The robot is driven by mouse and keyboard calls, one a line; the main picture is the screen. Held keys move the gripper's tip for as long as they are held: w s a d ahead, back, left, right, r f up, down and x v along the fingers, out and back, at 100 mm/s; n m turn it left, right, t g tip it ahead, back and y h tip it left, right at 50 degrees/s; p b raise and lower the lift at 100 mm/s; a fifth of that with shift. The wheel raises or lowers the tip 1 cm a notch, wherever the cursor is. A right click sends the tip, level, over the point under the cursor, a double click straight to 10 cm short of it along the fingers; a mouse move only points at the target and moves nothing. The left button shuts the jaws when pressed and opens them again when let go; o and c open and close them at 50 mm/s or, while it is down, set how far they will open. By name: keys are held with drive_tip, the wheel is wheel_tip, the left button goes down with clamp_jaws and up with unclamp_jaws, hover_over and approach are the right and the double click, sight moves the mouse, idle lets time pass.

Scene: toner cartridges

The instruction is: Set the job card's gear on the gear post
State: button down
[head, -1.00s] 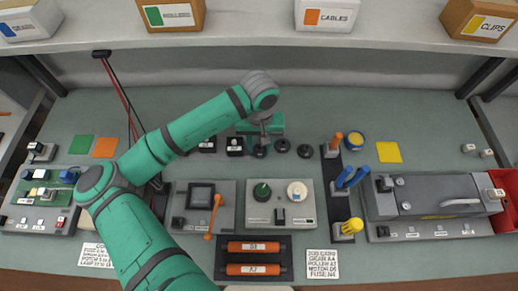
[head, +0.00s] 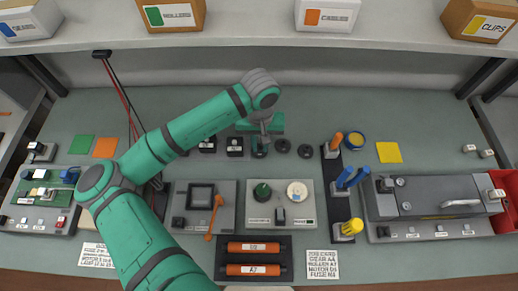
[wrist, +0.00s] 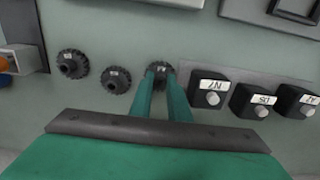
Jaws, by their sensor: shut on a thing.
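Three dark toothed gears lie in a row at the back middle: a left gear (head: 260,153), a middle gear (head: 282,146) and a right gear (head: 305,151). In the wrist view they are reversed, with the held gear (wrist: 160,70) furthest right, the middle one (wrist: 117,80) and the end one (wrist: 73,64). My gripper (wrist: 161,77) points down with its green fingers shut on the head view's left gear, which still appears at row level. Gear labels are too small to read. The job card (head: 322,264) lies at the front; its gear code is blurred. I cannot identify the gear post for certain.
Labelled black blocks (head: 235,146) stand just left of the held gear. A grey unit (head: 258,222) with a green knob and white disc lies in front. A dark tool rack (head: 341,207) holds upright tools to the right. A shelf with boxes overhangs the back.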

drive_tip(key=shift+r, duration=0.8)
idle(0.6)
